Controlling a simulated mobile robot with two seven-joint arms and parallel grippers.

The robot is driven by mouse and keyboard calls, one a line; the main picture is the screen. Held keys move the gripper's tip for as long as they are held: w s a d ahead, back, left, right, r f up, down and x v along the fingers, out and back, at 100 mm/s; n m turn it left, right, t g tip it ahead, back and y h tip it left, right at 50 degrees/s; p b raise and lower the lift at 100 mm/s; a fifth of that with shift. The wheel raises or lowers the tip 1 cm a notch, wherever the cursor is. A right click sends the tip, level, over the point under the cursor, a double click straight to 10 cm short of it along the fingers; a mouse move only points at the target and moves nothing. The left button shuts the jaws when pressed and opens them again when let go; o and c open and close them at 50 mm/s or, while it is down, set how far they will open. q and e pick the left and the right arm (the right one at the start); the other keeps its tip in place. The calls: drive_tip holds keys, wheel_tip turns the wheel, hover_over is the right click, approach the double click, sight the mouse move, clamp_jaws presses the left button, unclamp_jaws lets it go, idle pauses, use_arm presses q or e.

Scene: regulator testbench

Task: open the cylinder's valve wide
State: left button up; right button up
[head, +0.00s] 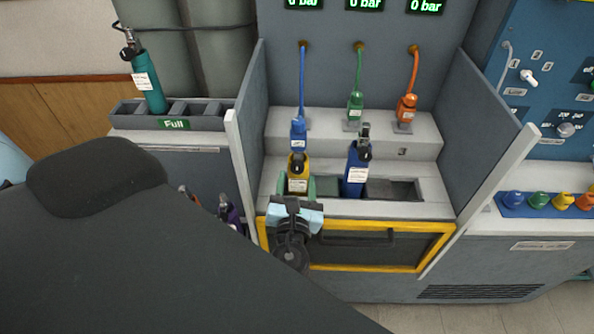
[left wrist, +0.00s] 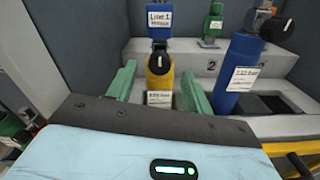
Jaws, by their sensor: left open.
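A yellow cylinder (head: 298,183) with a white label stands in the left part of the bench's lower step. Its dark valve knob (left wrist: 158,64) faces my left wrist camera. The blue Line 1 connector (head: 298,135) is directly above the valve, on a blue hose; whether it is locked on I cannot tell. My left gripper (head: 297,187) is open. Its green fingers are on either side of the yellow cylinder, as the left wrist view (left wrist: 158,88) also shows, with gaps beside it. The knob is above the fingers. My right gripper is not in view.
A blue cylinder (head: 356,172) stands close to the right. Green (head: 355,107) and orange (head: 406,108) connectors rest on the upper step. Grey side panels (head: 250,125) wall the bay. A teal cylinder (head: 150,85) stands in the "Full" rack (head: 212,120). Displays (head: 365,4) read 0 bar.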

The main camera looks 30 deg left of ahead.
sight(297, 170)
use_arm(q)
drive_tip(key=shift+x, duration=1.9)
drive_tip(key=shift+c, duration=0.4)
drive_tip(key=c, duration=0.9)
